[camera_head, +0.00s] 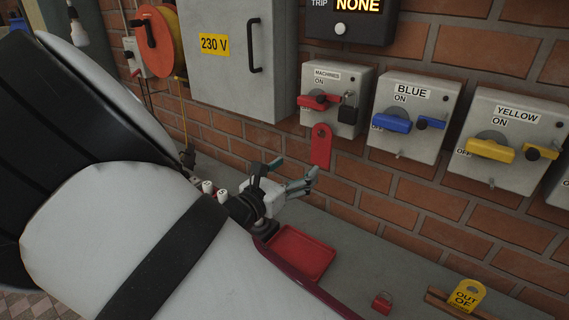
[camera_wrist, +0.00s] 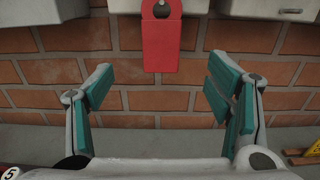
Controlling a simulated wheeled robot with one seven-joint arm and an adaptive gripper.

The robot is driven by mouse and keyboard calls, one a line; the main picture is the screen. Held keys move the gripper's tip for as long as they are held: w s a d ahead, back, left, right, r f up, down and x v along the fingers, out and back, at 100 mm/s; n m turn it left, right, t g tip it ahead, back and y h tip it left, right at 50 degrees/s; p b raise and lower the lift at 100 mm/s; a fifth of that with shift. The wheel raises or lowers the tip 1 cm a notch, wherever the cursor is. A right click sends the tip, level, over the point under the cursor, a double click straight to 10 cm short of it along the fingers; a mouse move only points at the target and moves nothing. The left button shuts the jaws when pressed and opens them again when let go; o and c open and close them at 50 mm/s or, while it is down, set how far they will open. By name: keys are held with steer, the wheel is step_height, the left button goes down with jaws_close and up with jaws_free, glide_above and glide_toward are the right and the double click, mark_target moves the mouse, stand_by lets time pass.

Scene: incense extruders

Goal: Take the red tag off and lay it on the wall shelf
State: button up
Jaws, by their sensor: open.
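The red tag (camera_head: 321,146) hangs from the switch box labelled MACHINES (camera_head: 330,94), below its red handle and beside a dark padlock (camera_head: 348,108). The wall shelf is the grey ledge (camera_head: 375,262) under the boxes.
A red tray (camera_head: 302,252), a small red padlock (camera_head: 382,302) and a yellow OUT OF tag (camera_head: 467,296) in a wooden holder are on the ledge. BLUE (camera_head: 408,115) and YELLOW (camera_head: 508,140) switch boxes stand to the right. The ledge between tray and holder is mostly clear.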

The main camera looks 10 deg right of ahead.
mark_target(320, 148)
steer(key=x, duration=1.2)
steer(key=shift+w+d+f, duration=0.1)
steer(key=shift+w+d, duration=0.1)
steer(key=shift+d, duration=0.1)
steer(key=c, duration=1.2)
steer(key=shift+c, duration=0.3)
steer(key=shift+r+p, duration=0.25)
steer(key=shift+p, duration=0.05)
steer(key=shift+r+p+v, duration=0.15)
steer(key=shift+p+v, duration=0.75)
steer(key=shift+v, duration=0.6)
steer(key=shift+r+p+v, duration=0.1)
steer(key=shift+p+v, duration=0.8)
steer(key=shift+v, duration=0.6)
